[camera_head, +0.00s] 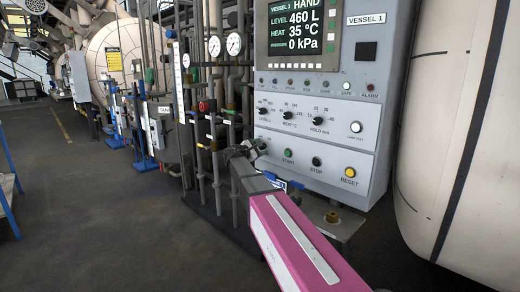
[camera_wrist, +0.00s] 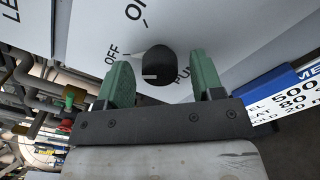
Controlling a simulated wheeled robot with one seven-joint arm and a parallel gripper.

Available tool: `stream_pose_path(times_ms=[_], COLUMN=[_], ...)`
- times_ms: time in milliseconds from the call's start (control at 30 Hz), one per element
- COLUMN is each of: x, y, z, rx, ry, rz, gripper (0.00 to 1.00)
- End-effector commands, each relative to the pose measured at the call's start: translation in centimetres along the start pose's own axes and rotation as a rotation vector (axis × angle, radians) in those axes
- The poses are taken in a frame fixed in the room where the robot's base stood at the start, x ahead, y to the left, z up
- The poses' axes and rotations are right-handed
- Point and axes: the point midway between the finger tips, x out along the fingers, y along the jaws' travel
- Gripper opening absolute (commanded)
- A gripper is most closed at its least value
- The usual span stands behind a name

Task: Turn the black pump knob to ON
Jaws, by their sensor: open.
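The black pump knob (camera_wrist: 158,68) sticks out from the pale panel in the wrist view, between the two green fingers of my gripper (camera_wrist: 158,62). The fingers are open, one on each side, with visible gaps to the knob. A short white mark shows on the knob, on the side toward the OFF label (camera_wrist: 111,54). The ON label (camera_wrist: 136,11) is above, partly cut off. The PUMP label (camera_wrist: 183,75) is partly behind the right finger. In the head view my gripper (camera_head: 246,148) is at the panel's lower left edge and mostly hides the knob.
The control panel (camera_head: 270,182) also holds a green START button (camera_head: 288,154), a black STOP button (camera_head: 316,161) and a yellow RESET button (camera_head: 350,172). Pipes and valves (camera_head: 215,130) stand close on the left. A large pale vessel (camera_head: 460,150) is on the right.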

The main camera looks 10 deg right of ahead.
Motion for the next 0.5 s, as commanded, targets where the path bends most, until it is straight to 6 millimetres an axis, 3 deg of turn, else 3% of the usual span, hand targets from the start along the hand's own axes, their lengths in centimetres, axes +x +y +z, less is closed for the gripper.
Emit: stream_pose_path(times_ms=[300,433,500], x=[0.20,0.20,0.19], y=[-0.01,-0.02,-0.02], z=[0.02,0.02,0.02], rx=[0.000,0.000,0.000], ry=[0.000,0.000,0.000], rz=[0.000,0.000,0.000], gripper=[0.58,0.15,0.11])
